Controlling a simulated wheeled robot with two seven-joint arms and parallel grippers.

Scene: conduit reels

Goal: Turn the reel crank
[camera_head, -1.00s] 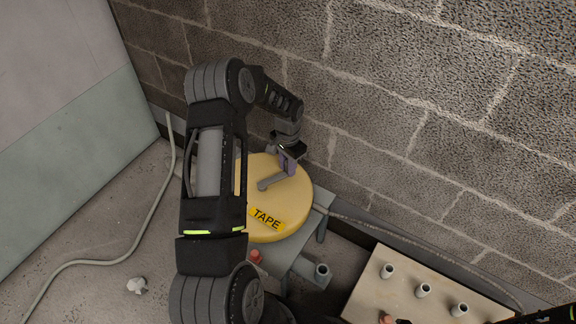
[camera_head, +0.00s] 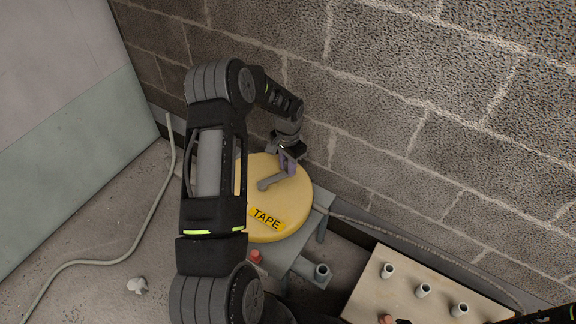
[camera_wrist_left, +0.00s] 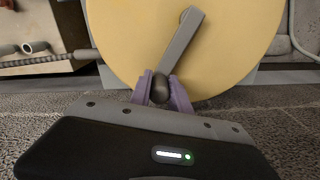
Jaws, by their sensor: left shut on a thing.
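The round yellow reel (camera_head: 285,214) labelled TAPE lies on a grey stand (camera_head: 312,232); it also fills the top of the left wrist view (camera_wrist_left: 130,45). A grey crank (camera_head: 273,182) runs from the reel's hub toward its rim on the wall side. My left gripper (camera_head: 289,163) is shut on the dark knob at the crank's outer end. In the left wrist view its purple fingers (camera_wrist_left: 164,88) sit on both sides of the crank knob (camera_wrist_left: 160,90). My right gripper cannot be made out; only a dark arm part shows at the lower right.
A block wall (camera_head: 400,110) stands close behind the reel. A pale board (camera_head: 405,295) with several short grey pipe pieces is at the lower right. A red cap (camera_head: 256,256) is near the stand. A pale cable (camera_head: 152,215) and a white lump (camera_head: 137,286) lie on the floor.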

